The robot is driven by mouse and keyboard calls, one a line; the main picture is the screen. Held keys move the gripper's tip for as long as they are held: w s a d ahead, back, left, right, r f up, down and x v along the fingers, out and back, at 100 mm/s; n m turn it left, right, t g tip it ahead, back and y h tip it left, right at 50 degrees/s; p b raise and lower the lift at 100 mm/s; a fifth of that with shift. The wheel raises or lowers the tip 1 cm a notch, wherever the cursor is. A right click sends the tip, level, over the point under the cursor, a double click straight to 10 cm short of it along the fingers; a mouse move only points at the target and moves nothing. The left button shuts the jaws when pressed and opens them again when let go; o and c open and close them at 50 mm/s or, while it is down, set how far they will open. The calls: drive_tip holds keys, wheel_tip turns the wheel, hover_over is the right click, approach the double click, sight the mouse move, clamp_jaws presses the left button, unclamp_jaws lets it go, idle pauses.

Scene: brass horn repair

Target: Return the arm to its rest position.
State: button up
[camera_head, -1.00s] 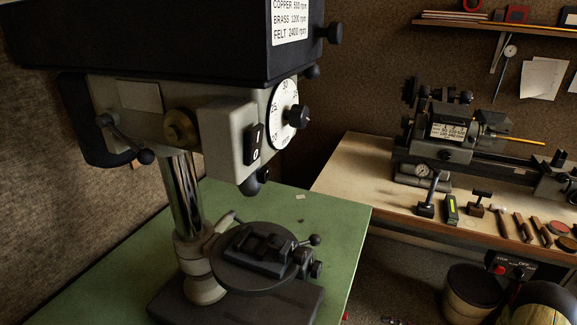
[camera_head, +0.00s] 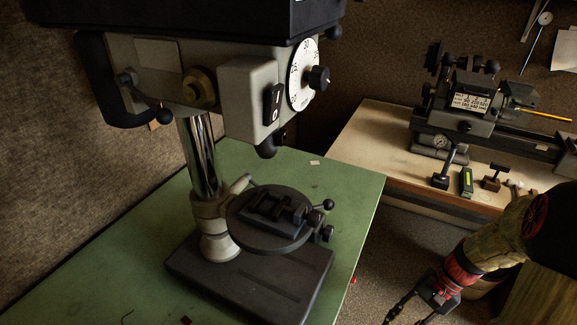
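My arm comes in at the right edge of the head view, over the floor beside the green table. My gripper (camera_head: 410,314) is low at the bottom of the picture, right of the green table, pointing down and to the left. Its two dark fingers stand apart, with nothing seen between them. The fingertips run down to the picture's lower edge, so their very ends are hard to see.
A drill press (camera_head: 250,95) stands on the green table (camera_head: 347,190) at left. A lathe (camera_head: 462,105) stands on the pale bench (camera_head: 375,130) behind, with small tools in front. My arm hides part of that bench. Dark floor (camera_head: 385,255) lies between.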

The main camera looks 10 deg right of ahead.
drive_tip(key=a+r+n+t+h, duration=0.3)
drive_tip(key=a+r+n, duration=0.2)
drive_tip(key=r, duration=0.7)
drive_tip(key=s+a+r+n+t+h+p, duration=0.1)
drive_tip(key=a+r+n+t+h, duration=0.2)
drive_tip(key=a+r, duration=0.6)
wheel_tip(320, 180, up, 5)
drive_tip(key=shift+f+n+t, duration=0.2)
drive_tip(key=shift+n+t, duration=0.4)
drive_tip(key=shift+n, duration=0.5)
drive_tip(key=shift+s+a, duration=0.1)
drive_tip(key=shift+s, duration=0.1)
